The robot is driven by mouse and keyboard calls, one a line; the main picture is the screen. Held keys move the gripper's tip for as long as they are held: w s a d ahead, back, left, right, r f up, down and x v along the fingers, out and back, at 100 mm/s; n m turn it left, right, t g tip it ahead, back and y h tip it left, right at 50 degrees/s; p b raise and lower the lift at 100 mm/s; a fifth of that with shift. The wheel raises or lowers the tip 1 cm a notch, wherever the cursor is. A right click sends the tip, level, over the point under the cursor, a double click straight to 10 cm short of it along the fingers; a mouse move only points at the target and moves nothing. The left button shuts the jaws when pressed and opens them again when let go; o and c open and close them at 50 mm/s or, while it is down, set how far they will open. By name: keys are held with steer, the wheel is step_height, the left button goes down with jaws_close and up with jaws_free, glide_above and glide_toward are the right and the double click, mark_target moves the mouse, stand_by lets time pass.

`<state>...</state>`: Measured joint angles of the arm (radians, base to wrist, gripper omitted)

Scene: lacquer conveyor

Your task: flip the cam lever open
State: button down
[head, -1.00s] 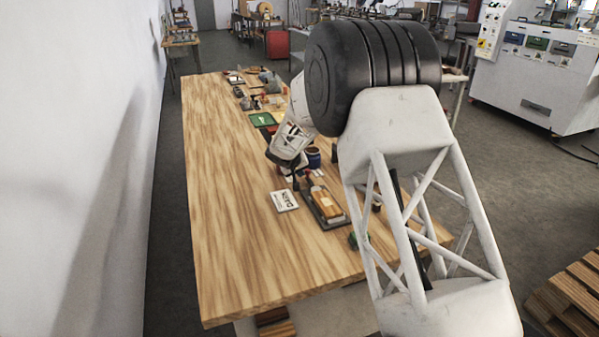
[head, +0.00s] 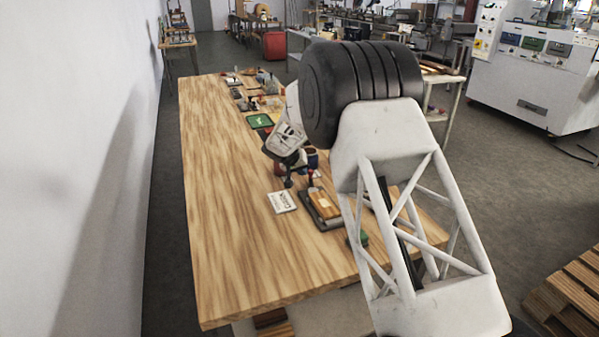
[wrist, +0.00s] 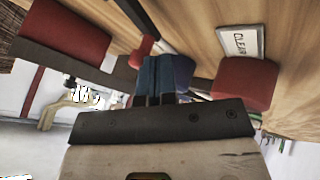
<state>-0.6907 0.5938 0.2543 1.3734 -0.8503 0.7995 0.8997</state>
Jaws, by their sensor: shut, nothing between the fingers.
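My gripper (head: 288,184) is shut and empty, low over the table by the near fixture, just beyond a white card (head: 282,202). The fixture (head: 331,223) is a dark base with a yellow-brown block on it. A small red part (head: 311,178) stands at its far end, right of my fingers; it may be the cam lever, but it is too small to tell. In the wrist view, my closed fingers (wrist: 154,99) point at a blue object (wrist: 165,72). A red block-like part (wrist: 243,82) is at the right and a larger red one (wrist: 65,28) at upper left.
The white card also shows in the wrist view (wrist: 243,41). A dark blue can (head: 312,158) stands close behind my gripper. A green tray (head: 260,121) and several small items lie farther back. The left and front of the wooden table (head: 235,240) are clear.

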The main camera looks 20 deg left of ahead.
steer(key=w+d+m+h, duration=0.1)
steer(key=m, duration=0.1)
steer(key=w+m+g+h, duration=0.1)
steer(key=shift+d+m, duration=0.4)
steer(key=d+m+g, duration=0.1)
steer(key=w+d+m+g+h, duration=0.1)
steer(key=m, duration=0.1)
steer(key=shift+d+m, duration=0.15)
steer(key=shift+m, duration=0.15)
steer(key=d+m+g, duration=0.1)
steer(key=m, duration=0.1)
steer(key=d+m+g+h, duration=0.1)
steer(key=m, duration=0.1)
steer(key=shift+w+d+g, duration=0.1)
steer(key=shift+d+g, duration=0.2)
steer(key=shift+d, duration=0.5)
steer(key=shift+a, duration=0.1)
steer(key=shift+w+a, duration=0.45)
steer(key=shift+a, duration=0.2)
steer(key=shift+w+a, duration=0.45)
steer(key=shift+a, duration=0.15)
steer(key=w+v, duration=0.1)
steer(key=v, duration=0.9)
steer(key=shift+a, duration=0.4)
